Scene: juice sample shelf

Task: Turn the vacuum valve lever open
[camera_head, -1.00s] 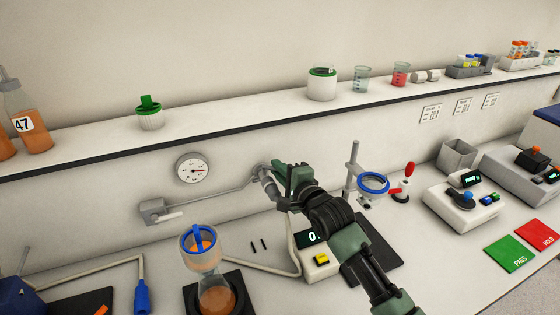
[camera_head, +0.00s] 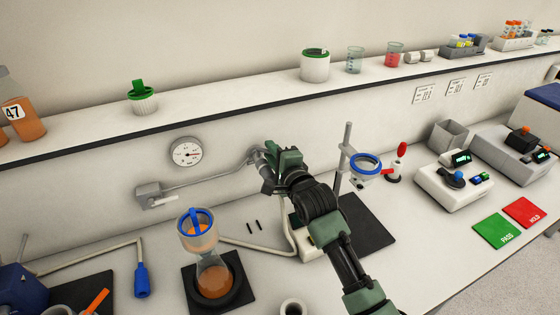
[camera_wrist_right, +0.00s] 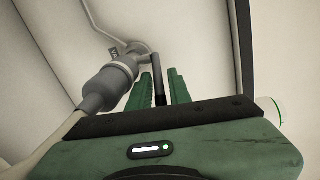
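The vacuum valve is a grey fitting (camera_head: 258,157) on the wall pipe, partly hidden behind my right gripper (camera_head: 274,156) in the head view. In the right wrist view the grey valve body (camera_wrist_right: 112,82) is at upper left, with a dark lever (camera_wrist_right: 157,78) hanging from its pipe end. My right gripper's green fingers (camera_wrist_right: 163,88) are apart, with the lever's lower part between them, nearer the left finger. A gap shows to the right finger. Whether the lever touches a finger I cannot tell. My left gripper is not in view.
A pressure gauge (camera_head: 187,152) and a grey wall box (camera_head: 152,195) are left of the valve. A stand with a blue ring (camera_head: 366,164) is right of my arm. The shelf (camera_head: 225,105) runs above.

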